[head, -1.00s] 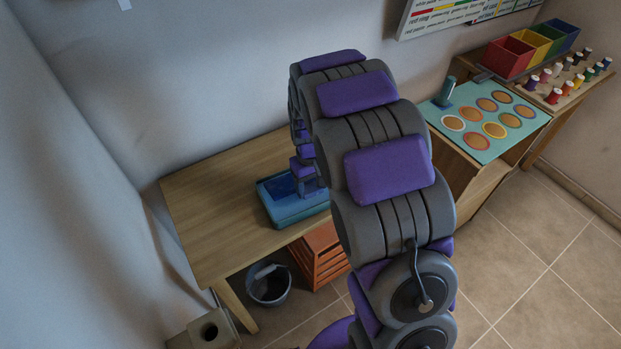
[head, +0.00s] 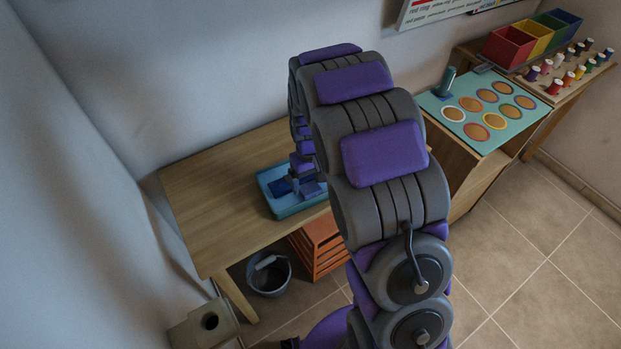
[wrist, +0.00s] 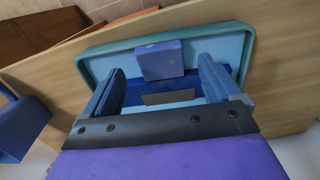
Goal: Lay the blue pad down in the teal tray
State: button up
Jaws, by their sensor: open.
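The teal tray (head: 299,210) stands on the wooden table; its rim also shows in the wrist view (wrist: 94,53). A dark blue flat piece, apparently the blue pad (head: 281,186), lies within the tray. In the wrist view the dark blue surface (wrist: 135,94) shows low between my fingers, partly hidden by my gripper. A slate-blue block (wrist: 160,60) sits on it or just beyond it; which cannot be told. My gripper (wrist: 160,67) is open over the tray, fingers spread on either side and apparently clear of the block. In the head view my arm hides part of the tray.
The wooden table (head: 205,200) is bare left of the tray. An orange crate (head: 318,245) and a dark bucket (head: 269,274) stand below. At right, a teal board with discs (head: 480,112), coloured bins (head: 508,50) and several spools stand on other furniture.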

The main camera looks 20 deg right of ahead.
notch_tip(320, 180, up, 17)
jog(key=p, duration=0.4)
jog(key=shift+w+r, duration=0.15)
jog(key=shift+w, duration=0.15)
jog(key=shift+a, duration=0.1)
dwell(0.4)
jog(key=s+r+m, duration=0.1)
jog(key=s+r, duration=0.1)
jog(key=s, duration=1.5)
jog(key=s+r+m+g, duration=0.1)
jog(key=s+r, duration=0.1)
jog(key=s, duration=1.6)
jog(key=shift+m, duration=0.3)
